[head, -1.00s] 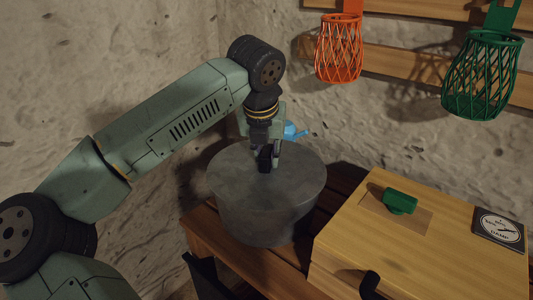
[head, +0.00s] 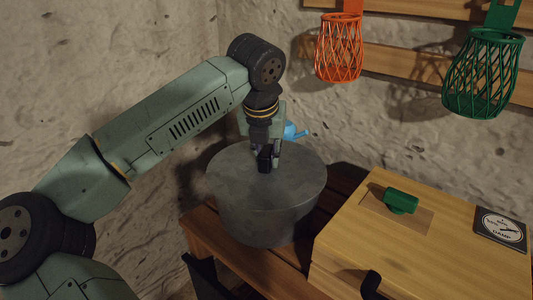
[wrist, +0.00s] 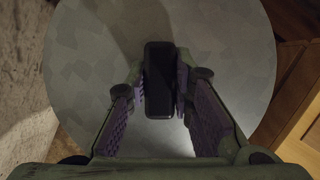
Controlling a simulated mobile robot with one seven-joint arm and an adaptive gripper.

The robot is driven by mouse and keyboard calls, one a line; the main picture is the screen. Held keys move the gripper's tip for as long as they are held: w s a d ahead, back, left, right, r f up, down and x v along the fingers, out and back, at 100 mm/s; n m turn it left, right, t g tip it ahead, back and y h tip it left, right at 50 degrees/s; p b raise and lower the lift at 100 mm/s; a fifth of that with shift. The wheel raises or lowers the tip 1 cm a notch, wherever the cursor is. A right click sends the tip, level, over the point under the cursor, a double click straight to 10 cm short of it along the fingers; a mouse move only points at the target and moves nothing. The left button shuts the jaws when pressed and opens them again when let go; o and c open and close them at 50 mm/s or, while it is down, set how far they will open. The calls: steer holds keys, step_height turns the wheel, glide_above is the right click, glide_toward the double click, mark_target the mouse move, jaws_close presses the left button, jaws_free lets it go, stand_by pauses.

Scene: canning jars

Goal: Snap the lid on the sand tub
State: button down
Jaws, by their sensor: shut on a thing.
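The sand tub (head: 268,226) is a round grey metal tub standing on a slatted wooden surface in the head view. Its flat grey lid (head: 228,178) covers the top; from here I cannot tell whether it is snapped down all round. The lid also fills most of the wrist view (wrist: 85,60). My gripper (head: 268,160) points down over the lid's middle. It is shut on the lid's black handle, seen in the wrist view (wrist: 158,80) as a dark bar between the two fingers. The tub's inside is hidden.
A wooden box (head: 350,235) with a green knob (head: 401,201) and a dial (head: 499,231) stands close on the right. A light blue object (head: 293,131) is behind the tub. Orange (head: 339,50) and green (head: 482,75) baskets hang on the wall. Stone wall rises left and behind.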

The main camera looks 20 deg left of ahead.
steer(key=c, duration=1.3)
jaws_free()
steer(key=shift+o, duration=0.4)
steer(key=o, duration=0.4)
steer(key=shift+r, duration=0.1)
steer(key=shift+r+p, duration=1.95)
steer(key=shift+r, duration=1.5)
